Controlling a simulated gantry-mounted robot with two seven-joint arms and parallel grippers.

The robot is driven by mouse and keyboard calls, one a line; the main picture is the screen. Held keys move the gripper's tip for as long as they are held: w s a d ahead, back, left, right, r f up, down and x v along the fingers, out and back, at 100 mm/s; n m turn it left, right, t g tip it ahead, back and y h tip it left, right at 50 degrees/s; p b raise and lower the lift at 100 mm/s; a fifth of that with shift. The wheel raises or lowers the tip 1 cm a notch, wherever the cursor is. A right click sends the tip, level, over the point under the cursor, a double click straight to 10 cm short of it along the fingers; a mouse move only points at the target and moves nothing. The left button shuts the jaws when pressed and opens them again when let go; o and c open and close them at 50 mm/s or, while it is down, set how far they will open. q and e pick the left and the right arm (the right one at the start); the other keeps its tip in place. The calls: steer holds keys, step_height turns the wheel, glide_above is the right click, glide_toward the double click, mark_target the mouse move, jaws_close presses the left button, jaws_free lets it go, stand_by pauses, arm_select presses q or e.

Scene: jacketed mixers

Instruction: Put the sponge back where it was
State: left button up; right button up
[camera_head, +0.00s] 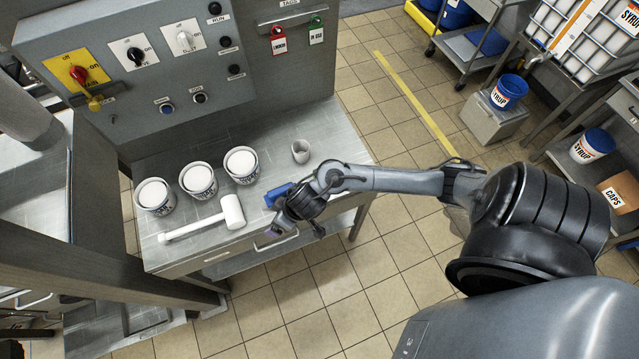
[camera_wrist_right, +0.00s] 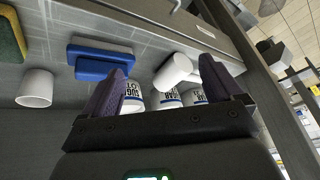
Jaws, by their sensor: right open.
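A yellow and green sponge (camera_wrist_right: 12,38) lies on the steel table at the left edge of the right wrist view, partly cut off by the frame. In the head view I cannot make it out; my right arm covers that part of the table. My right gripper (camera_wrist_right: 160,70) is open, with nothing between its fingers. It is over the front right of the table, beside a blue block-like item (camera_wrist_right: 100,60) that also shows in the head view (camera_head: 279,194). The sponge is apart from the gripper, to its left in the wrist view. My left gripper is not in view.
A small white cup (camera_head: 300,151) stands near the table's right side. A white mallet (camera_head: 232,211) lies in front of three sugar tubs (camera_head: 198,178). The steel table (camera_head: 275,128) has bare space at the back, below a control panel (camera_head: 180,75) with switches.

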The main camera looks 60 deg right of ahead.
steer(key=s+a+r+n+t, duration=0.1)
steer(key=s+a+r, duration=0.2)
steer(key=a+r, duration=0.1)
steer(key=s+d+r+g, duration=0.1)
steer(key=s+r, duration=0.1)
steer(key=s, duration=0.3)
steer(key=s+d+r+g+h, duration=0.1)
steer(key=s+d+r, duration=0.1)
steer(key=s, duration=0.3)
steer(key=shift+s+r+g, duration=0.2)
steer(key=shift+r+g, duration=0.05)
steer(key=shift+g, duration=0.05)
